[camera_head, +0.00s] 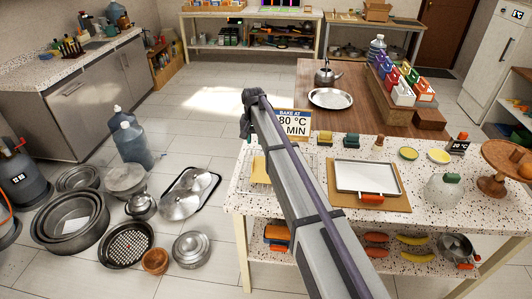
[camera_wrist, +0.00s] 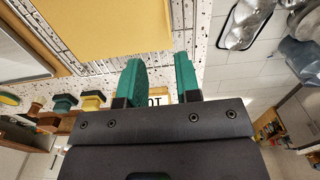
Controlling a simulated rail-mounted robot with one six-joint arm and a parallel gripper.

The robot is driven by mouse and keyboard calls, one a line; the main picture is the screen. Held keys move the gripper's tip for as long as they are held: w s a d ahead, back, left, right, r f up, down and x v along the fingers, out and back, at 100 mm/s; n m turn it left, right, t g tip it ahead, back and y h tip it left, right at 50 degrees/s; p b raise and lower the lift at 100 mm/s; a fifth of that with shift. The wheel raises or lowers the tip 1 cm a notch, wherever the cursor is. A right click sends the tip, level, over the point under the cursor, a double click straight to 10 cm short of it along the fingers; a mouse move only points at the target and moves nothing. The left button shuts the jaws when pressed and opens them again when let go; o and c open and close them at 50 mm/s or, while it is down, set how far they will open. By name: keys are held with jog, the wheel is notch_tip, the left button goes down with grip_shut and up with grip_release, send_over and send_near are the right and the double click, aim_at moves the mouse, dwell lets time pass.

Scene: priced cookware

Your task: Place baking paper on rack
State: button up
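A tan sheet (camera_wrist: 105,25), which looks like the baking paper, lies flat over a dark wire rack (camera_wrist: 178,40) on the speckled counter. In the head view, the sheet (camera_head: 259,170) shows at the counter's left, partly behind my arm. My gripper (camera_wrist: 160,65) has two green fingers standing apart with nothing between them. It is beside the sheet's near edge in the wrist view; whether it touches the rack I cannot tell.
A white tray with a red-orange handle (camera_head: 367,178) sits on a brown board right of my arm. A sign (camera_head: 293,123) and small blocks (camera_head: 324,137) stand along the counter's back. A cake stand (camera_head: 494,183) is at right. Pots (camera_head: 70,218) crowd the floor at left.

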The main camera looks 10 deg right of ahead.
jog(key=s+d+f+n+b, duration=0.1)
jog(key=s+d, duration=0.2)
jog(key=s, duration=0.9)
jog(key=s+d+f+b, duration=0.1)
jog(key=s+d, duration=0.3)
jog(key=s, duration=0.9)
jog(key=s+d+n+b, duration=0.1)
jog(key=s+d, duration=0.2)
jog(key=s, duration=0.9)
jog(key=shift+s+d+f+n, duration=0.3)
jog(key=shift+s+f, duration=0.05)
jog(key=shift+f, duration=0.05)
